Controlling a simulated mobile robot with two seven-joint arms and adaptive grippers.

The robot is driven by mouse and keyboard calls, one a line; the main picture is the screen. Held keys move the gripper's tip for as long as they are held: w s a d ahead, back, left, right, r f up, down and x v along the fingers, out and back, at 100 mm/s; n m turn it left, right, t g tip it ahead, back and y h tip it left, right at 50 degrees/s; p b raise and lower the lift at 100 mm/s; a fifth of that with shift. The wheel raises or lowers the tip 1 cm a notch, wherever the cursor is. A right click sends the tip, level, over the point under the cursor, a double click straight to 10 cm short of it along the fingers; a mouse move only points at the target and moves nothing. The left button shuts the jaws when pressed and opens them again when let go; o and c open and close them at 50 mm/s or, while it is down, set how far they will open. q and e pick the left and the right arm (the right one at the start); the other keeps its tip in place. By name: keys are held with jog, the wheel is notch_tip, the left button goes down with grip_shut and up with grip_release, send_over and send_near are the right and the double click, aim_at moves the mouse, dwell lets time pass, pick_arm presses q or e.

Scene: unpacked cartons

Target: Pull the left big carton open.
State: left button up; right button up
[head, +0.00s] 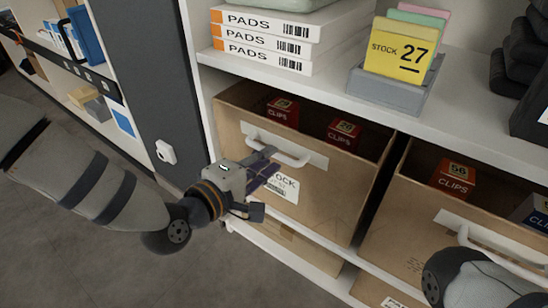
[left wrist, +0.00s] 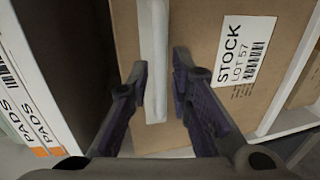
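The left big carton (head: 325,205) is a brown box on the lower shelf, with a white bar handle (head: 290,157) and a stock label on its front. Red clips boxes (head: 284,110) stand inside it. In the left wrist view the handle (left wrist: 154,45) runs between the two open fingers (left wrist: 158,68), with a gap at the right finger. Contact on the left finger is hard to tell. Part of my right arm shows at the lower right, but its gripper is not in view.
A second carton (head: 425,225) with a white handle stands to the right. The shelf (head: 460,130) above holds pads boxes (head: 265,45) and a grey tray (head: 390,92) with a yellow stock card. A dark post (head: 150,80) stands left. The floor in front is clear.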

pick_arm(q)
jog(key=b+x, duration=0.1)
jog(key=x, duration=0.2)
jog(key=shift+w+d+f, duration=0.1)
jog(key=shift+w+d, duration=0.1)
jog(key=shift+w, duration=0.05)
pick_arm(e)
jog(key=shift+s+f, duration=0.2)
jog(key=shift+f, duration=0.25)
jog(key=shift+a, duration=0.1)
pick_arm(q)
grip_shut()
jog(key=shift+a, duration=0.1)
